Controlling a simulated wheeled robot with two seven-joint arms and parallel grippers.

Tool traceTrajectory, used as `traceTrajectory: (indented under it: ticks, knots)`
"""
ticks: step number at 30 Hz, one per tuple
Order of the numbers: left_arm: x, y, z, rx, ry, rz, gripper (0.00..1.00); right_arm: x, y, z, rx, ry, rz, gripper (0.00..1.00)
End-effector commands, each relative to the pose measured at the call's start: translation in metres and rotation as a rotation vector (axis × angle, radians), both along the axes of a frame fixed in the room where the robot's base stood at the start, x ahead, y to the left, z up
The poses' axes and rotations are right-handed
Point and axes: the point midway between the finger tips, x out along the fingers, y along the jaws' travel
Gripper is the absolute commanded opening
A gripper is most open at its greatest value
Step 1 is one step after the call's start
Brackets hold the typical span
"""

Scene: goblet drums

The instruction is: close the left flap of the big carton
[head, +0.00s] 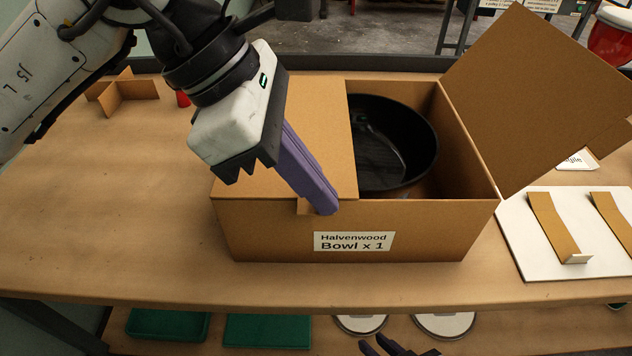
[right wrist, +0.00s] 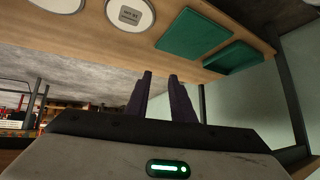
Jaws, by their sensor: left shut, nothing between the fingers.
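The big carton (head: 270,228) stands on the table, with a label reading "Halvenwood Bowl x 1" on its front. Its left flap (head: 318,110) lies flat across the left part of the opening. Its right flap (head: 540,90) is up and leans outward to the right. A black bowl (head: 410,130) sits inside, partly covered by the left flap. My left gripper (head: 327,208) is shut and empty, its purple fingers over the left flap near the front edge; I cannot tell whether they touch it. My right gripper (head: 375,342) is low, in front of the table, open and empty; its fingers show in the right wrist view (right wrist: 160,80).
A cardboard divider (head: 122,92) stands at the back left. A white board (head: 520,240) with cardboard strips (head: 552,225) lies right of the carton. The lower shelf holds green trays (head: 268,330) and round white-topped items (head: 443,323). The table's left front is clear.

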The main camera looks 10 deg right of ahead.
Motion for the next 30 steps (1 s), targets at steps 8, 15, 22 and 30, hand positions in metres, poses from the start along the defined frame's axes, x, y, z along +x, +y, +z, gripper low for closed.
traceTrajectory:
  ticks: [8,15,22,30]
  knots:
    - [-0.001,0.0,0.012,0.002,0.002,-0.002,0.0,0.004,0.0,0.008,-0.001,-0.008,0.001,0.22]
    - [-0.001,0.0,0.023,0.0,0.0,-0.001,0.0,0.003,-0.001,0.011,-0.006,-0.004,0.001,0.22]
    - [0.0,0.001,0.064,-0.001,0.0,0.001,0.0,0.0,-0.002,0.028,-0.016,0.005,0.003,0.22]
    - [-0.001,0.002,0.108,0.002,0.001,0.004,0.0,0.0,-0.002,0.047,-0.009,0.003,-0.008,0.22]
